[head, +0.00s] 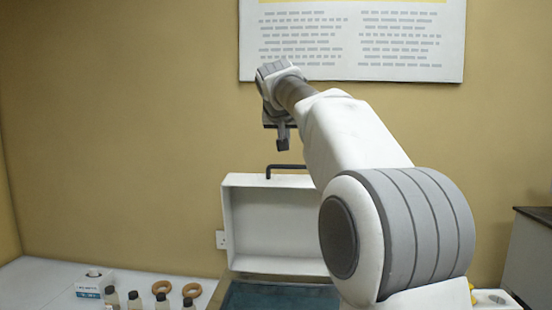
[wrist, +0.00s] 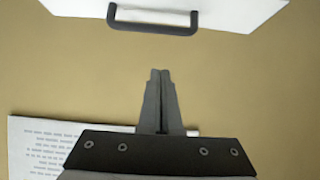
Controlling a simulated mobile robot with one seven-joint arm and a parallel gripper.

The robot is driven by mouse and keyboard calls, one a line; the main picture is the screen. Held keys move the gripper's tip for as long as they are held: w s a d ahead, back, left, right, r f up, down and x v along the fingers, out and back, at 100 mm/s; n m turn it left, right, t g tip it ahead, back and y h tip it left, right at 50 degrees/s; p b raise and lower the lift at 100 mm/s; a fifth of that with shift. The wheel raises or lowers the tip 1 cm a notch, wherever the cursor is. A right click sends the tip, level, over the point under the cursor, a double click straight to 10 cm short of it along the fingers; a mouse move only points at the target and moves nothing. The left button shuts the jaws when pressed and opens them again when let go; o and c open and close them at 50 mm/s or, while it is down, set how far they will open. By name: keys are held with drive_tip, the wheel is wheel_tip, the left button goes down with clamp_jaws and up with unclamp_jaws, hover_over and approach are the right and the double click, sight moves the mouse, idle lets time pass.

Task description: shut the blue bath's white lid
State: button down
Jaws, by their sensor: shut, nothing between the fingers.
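The bath's white lid (head: 275,222) stands open, upright at the back of the bath, its hollow inside facing me. Its black handle (head: 286,167) is on the top edge; the handle also shows at the top of the wrist view (wrist: 153,20). The blue bath (head: 280,296) shows only in part at the bottom of the head view, with my arm covering its right side. My gripper (head: 283,146) is above the lid's handle, apart from it. In the wrist view its fingers (wrist: 160,75) are together and empty, with a gap between the fingertips and the handle.
A poster (head: 350,40) hangs on the wall behind. A dark-topped cabinet (head: 530,250) is at right.

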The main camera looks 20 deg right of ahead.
drive_tip(key=p, duration=0.3)
hover_over(287, 178)
drive_tip(key=w, duration=0.2)
drive_tip(key=f, duration=0.5)
drive_tip(key=shift+d+f, duration=0.15)
drive_tip(key=shift+d, duration=0.15)
drive_tip(key=shift+s+a+f+b, duration=0.15)
drive_tip(key=shift+s+a+b, duration=0.05)
drive_tip(key=shift+s+b, duration=0.2)
drive_tip(key=shift+s+a+f+b, duration=0.15)
drive_tip(key=shift+s+b, duration=0.1)
drive_tip(key=shift+s, duration=0.25)
drive_tip(key=shift+s+a+f, duration=0.15)
drive_tip(key=shift+s+a, duration=0.05)
drive_tip(key=shift+s, duration=0.25)
drive_tip(key=shift+s+a+f, duration=0.15)
drive_tip(key=shift+s, duration=0.25)
drive_tip(key=shift+f+b, duration=0.1)
drive_tip(key=shift+b, duration=0.3)
